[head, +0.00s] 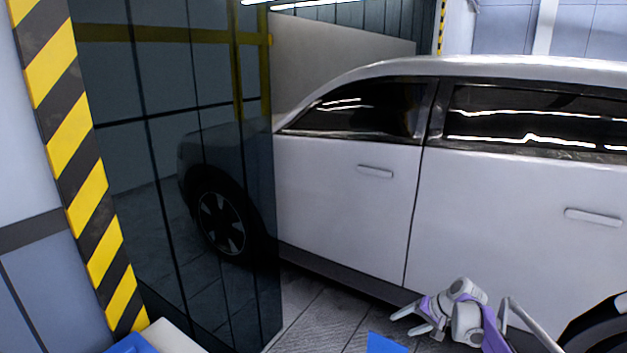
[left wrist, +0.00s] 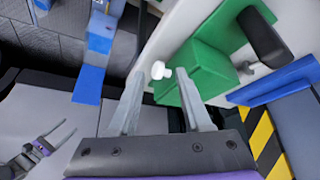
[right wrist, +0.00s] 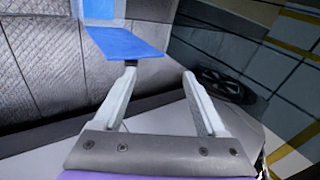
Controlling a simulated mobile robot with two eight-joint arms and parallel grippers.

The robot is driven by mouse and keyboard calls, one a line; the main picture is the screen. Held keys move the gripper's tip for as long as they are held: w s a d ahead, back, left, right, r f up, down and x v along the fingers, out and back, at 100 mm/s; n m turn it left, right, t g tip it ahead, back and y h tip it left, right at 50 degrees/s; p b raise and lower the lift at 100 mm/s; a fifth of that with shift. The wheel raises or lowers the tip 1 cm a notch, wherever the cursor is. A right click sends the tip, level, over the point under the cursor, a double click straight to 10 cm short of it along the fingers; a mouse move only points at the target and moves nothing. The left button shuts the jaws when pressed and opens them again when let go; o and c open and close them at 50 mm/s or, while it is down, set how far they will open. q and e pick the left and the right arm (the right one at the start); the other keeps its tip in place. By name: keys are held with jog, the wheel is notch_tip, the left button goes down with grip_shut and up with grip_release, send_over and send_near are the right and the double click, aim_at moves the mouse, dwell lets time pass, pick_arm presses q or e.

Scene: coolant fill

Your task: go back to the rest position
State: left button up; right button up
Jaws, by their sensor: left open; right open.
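My right gripper (head: 403,323) is in the lower right of the head view, in front of the car's lower side. Its fingers are open. The right wrist view (right wrist: 159,72) shows nothing between them. My left gripper is outside the head view. In the left wrist view (left wrist: 160,78) its fingers are open. A green box-shaped object (left wrist: 207,68) with a white knob (left wrist: 160,70) lies beyond the fingers. The knob appears between the fingertips, but I cannot tell whether it touches them.
A silver car (head: 345,210) stands across the right. A dark glass panel (head: 180,220) and a striped yellow-black post (head: 75,150) are at left. A blue plate (right wrist: 128,42) lies beyond my right fingers. A black handle (left wrist: 263,38) is near the green object.

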jog(key=s+a+r+n+h, duration=0.15)
jog(key=s+a+r, duration=0.3)
jog(key=s, duration=0.45)
jog(key=s+a+r+n+h, duration=0.1)
jog(key=s+a+r+h, duration=0.1)
jog(key=s+a+r, duration=0.5)
jog(key=s+f+n+h, duration=0.1)
jog(key=s+f, duration=0.2)
jog(key=s, duration=0.9)
jog(key=s+d+f+n+t+h, duration=0.1)
jog(key=s+f+n, duration=0.1)
jog(key=s, duration=1)
jog(key=shift+s+f, duration=0.15)
jog(key=shift+f, duration=0.45)
